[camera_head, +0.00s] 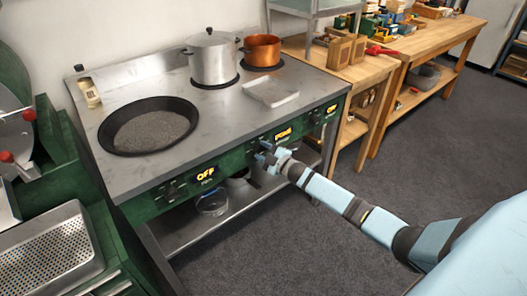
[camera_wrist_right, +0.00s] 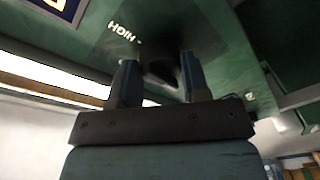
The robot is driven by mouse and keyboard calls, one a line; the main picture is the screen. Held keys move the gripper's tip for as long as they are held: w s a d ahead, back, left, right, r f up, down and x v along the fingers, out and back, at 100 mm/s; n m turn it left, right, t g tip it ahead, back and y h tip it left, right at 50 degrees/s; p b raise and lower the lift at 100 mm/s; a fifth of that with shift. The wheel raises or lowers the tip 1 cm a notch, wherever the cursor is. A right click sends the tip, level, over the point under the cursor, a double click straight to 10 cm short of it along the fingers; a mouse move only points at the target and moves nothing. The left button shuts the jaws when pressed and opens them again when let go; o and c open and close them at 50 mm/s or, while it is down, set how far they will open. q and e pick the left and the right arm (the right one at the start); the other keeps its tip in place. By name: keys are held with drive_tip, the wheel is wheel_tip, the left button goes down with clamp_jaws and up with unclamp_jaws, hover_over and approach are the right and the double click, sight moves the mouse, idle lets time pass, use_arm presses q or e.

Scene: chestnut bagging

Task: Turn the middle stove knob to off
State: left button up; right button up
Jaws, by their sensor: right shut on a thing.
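The stove (camera_head: 235,115) has a green front panel with three knobs and lit labels. My right gripper (camera_head: 264,154) reaches the middle part of the panel and is shut on the middle knob, which it mostly hides in the head view. In the right wrist view the dark middle knob (camera_wrist_right: 160,66) sits between the two fingers, near an upside-down "HIGH" mark. The middle label (camera_head: 283,133) is lit yellow, but its word is hard to read. The left label (camera_head: 206,173) reads OFF and the right label (camera_head: 331,109) reads ON. My left gripper is not in view.
A wide black pan (camera_head: 148,126), a steel pot (camera_head: 212,58), a copper pot (camera_head: 262,50) and a pale tray (camera_head: 271,92) stand on the stove. A perforated tray (camera_head: 50,257) lies at the left. Wooden benches stand at the right; the floor (camera_head: 400,170) before them is clear.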

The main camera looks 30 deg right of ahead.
drive_tip(key=shift+n, duration=0.3)
drive_tip(key=o, duration=0.9)
use_arm(q)
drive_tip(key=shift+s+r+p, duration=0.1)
drive_tip(key=shift+p, duration=0.55)
use_arm(e)
drive_tip(key=v, duration=1.3)
drive_tip(key=shift+s, duration=0.4)
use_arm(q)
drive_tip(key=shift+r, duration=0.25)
